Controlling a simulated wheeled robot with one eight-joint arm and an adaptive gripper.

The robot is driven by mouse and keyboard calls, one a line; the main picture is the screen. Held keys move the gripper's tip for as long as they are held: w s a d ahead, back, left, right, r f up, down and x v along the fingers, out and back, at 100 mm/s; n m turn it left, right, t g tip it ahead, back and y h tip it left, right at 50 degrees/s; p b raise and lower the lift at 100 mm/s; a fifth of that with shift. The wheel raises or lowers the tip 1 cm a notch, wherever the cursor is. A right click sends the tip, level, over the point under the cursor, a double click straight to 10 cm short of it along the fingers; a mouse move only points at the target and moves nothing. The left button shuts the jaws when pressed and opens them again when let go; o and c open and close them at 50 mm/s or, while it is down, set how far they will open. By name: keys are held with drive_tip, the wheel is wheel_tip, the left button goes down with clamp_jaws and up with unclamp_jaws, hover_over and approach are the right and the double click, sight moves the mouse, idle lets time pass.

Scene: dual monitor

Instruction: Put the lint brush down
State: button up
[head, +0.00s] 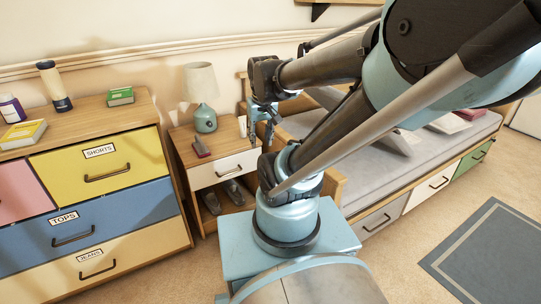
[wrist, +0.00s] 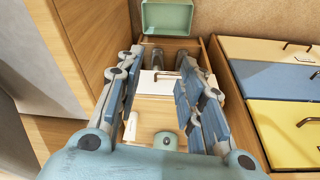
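A small dark red object (head: 201,146), which looks like the lint brush, lies on the left part of the wooden nightstand (head: 183,133), in front of the lamp. I do not make it out in the wrist view, where my right-hand finger covers part of the nightstand top. My gripper (head: 261,135) hangs at the nightstand's right side in the head view, apart from the red object. In the wrist view my gripper (wrist: 160,75) has its fingers spread wide, with nothing between them. The nightstand top (wrist: 165,107) shows beyond them.
A teal lamp (head: 205,119) stands at the back of the nightstand. A small white object (head: 242,126) is near its right edge. A dresser (head: 100,195) is on the left and a bed (head: 440,148) on the right, close to my arm.

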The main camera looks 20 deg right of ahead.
drive_tip(key=s+d+f, duration=0.2)
drive_tip(key=s+f, duration=0.1)
drive_tip(key=s, duration=0.4)
drive_tip(key=shift+m, duration=0.3)
drive_tip(key=shift+f, duration=0.1)
